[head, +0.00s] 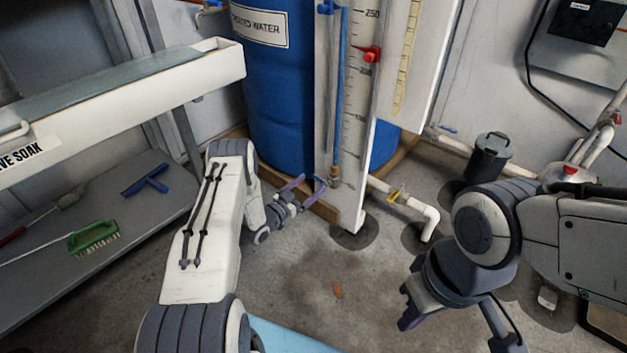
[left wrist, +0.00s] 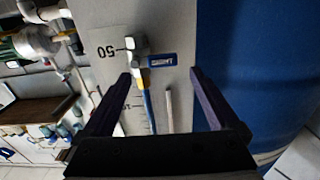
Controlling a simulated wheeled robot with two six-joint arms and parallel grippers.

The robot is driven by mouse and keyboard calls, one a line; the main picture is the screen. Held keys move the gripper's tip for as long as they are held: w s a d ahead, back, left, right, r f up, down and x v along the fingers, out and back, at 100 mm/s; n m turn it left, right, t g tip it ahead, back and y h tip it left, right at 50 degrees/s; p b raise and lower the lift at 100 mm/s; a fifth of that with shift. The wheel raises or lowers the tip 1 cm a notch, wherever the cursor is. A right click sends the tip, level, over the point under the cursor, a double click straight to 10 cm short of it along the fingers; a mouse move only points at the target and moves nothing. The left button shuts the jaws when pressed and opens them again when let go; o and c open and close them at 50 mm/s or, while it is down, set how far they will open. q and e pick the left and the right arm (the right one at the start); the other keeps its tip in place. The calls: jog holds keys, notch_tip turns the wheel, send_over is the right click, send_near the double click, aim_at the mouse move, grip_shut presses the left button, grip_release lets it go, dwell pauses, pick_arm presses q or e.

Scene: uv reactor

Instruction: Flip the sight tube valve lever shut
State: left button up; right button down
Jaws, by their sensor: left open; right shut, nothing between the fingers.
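The sight tube (head: 339,100) is a thin blue-filled tube running up the white gauge board in front of the blue tank. At its lower end is a small valve (left wrist: 137,47) with a blue lever (left wrist: 162,60). In the left wrist view the lever sticks out to the right, across the line of the tube. My left gripper (head: 304,187) is open at the foot of the board. In its wrist view the lever lies ahead, between the lines of the two fingers; contact is not visible. My right gripper (head: 412,310) is at lower right, well away from the valve, its fingertips hard to make out.
The blue tank (head: 275,110) stands behind the board. A white pipe (head: 410,203) with a yellow lever (head: 398,194) runs right near the floor. A red marker (head: 369,54) is higher on the board. A shelf with a green brush (head: 94,237) is at left.

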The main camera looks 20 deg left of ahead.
pick_arm(q)
jog(key=p+v, duration=0.3)
jog(key=v, duration=0.4)
jog(key=shift+s, duration=0.4)
jog(key=shift+a+r, duration=0.1)
